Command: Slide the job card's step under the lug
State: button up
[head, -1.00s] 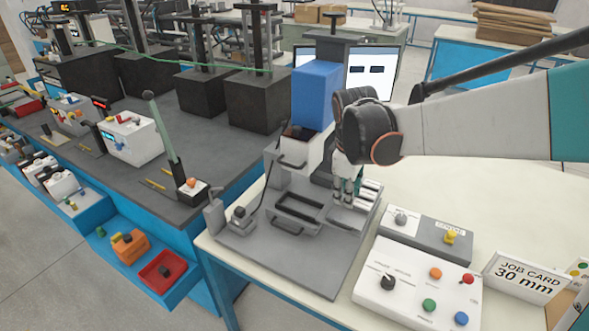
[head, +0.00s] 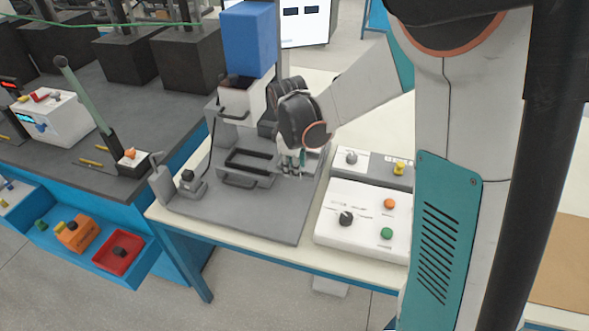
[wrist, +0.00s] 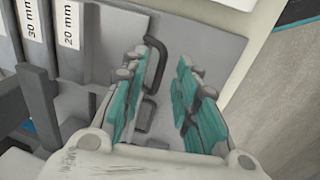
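My gripper (head: 292,168) is over the right part of the grey fixture plate (head: 250,222), at the press. In the wrist view my gripper (wrist: 158,105) is open, its teal-padded fingers spread apart. A dark bent handle (wrist: 155,62) shows between and beyond the fingertips, on a grey surface. Left of it lie pale steps with labels, the 30 mm step (wrist: 33,30) and the 20 mm step (wrist: 68,25). The 30 mm step is farther left. I cannot pick out the lug for certain. The job card is hidden now; it read 30 mm earlier.
A white control box (head: 362,222) with knobs and buttons stands right of the plate. The press's blue block (head: 248,40) rises behind. A dark rectangular frame (head: 250,160) sits left of my gripper. Grey bars (wrist: 38,95) stand left of the fingers.

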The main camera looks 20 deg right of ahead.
jog(key=shift+f, duration=0.4)
grip_shut()
jog(key=shift+s+a, duration=0.7)
jog(key=shift+s, duration=0.25)
jog(key=shift+s+a, duration=0.65)
jog(key=shift+s, duration=0.25)
grip_release()
jog(key=shift+w, duration=0.1)
notch_tip(320, 180, up, 12)
jog(key=s+a, duration=0.1)
jog(key=s, duration=0.1)
